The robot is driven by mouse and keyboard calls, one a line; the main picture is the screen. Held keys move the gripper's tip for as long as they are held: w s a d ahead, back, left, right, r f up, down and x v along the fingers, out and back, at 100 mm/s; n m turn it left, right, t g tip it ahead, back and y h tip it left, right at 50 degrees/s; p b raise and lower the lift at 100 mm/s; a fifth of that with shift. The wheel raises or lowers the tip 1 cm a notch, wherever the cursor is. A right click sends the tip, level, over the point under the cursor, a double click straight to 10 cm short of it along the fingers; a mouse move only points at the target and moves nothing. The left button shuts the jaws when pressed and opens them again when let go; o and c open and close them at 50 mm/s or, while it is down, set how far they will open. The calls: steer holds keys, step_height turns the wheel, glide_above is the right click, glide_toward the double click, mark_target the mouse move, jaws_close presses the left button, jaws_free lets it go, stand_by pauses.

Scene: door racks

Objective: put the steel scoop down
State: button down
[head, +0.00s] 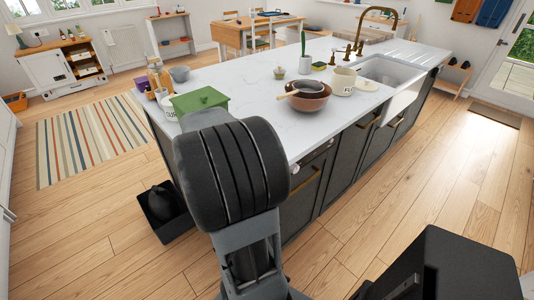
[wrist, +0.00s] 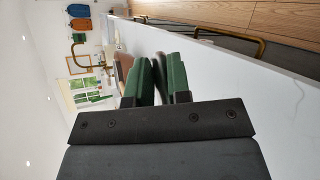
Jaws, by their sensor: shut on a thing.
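My gripper (wrist: 160,72) has green fingers, one above the other because the wrist is rolled over. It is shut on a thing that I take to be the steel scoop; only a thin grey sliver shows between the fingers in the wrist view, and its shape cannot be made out. My wrist hides most of what is held there.
A brown bowl (head: 311,103) with a long-handled utensil across it stands mid-counter. The near right counter is bare.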

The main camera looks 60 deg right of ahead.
steer(key=d+f, duration=0.1)
steer(key=f, duration=0.1)
steer(key=d+f, duration=0.4)
steer(key=shift+w+d, duration=0.15)
steer(key=shift+w, duration=0.25)
steer(key=shift+d+f, duration=0.1)
steer(key=shift+f, duration=1.5)
steer(key=c, duration=1.1)
jaws_free()
steer(key=shift+w, duration=0.1)
